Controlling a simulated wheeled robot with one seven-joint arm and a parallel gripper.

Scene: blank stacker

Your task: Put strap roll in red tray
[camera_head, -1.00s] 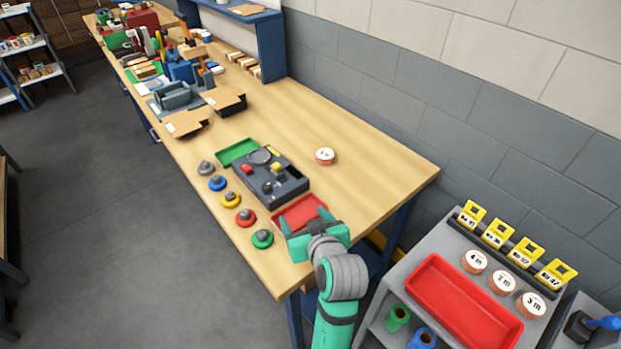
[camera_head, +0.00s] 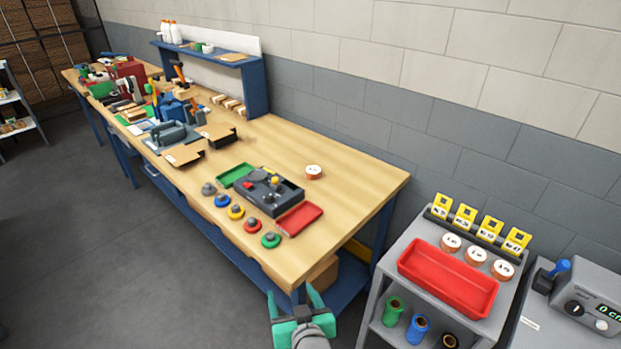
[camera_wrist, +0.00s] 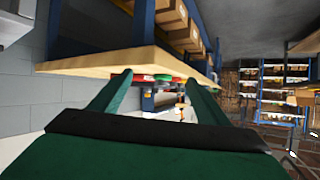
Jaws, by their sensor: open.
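A strap roll (camera_head: 314,172), a flat white-topped disc with an orange-brown side, lies alone on the wooden bench. Similar labelled rolls (camera_head: 475,256) stand in a row on the grey cart, behind a large red tray (camera_head: 484,297) that looks empty. A smaller red tray (camera_head: 312,212) lies on the bench beside the dark control box. My gripper (camera_head: 291,298) is green, open and empty, in front of the bench's near corner and apart from every roll. In the wrist view its two fingers (camera_wrist: 157,88) stand wide apart with nothing held between them.
The bench (camera_head: 350,207) has free room around its lone roll. Coloured knobs (camera_head: 236,212) and a green tray (camera_head: 227,179) lie near the control box (camera_head: 285,198). Yellow label holders (camera_head: 466,217) line the cart's back. Green and blue spools (camera_head: 418,328) sit on its lower shelf.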

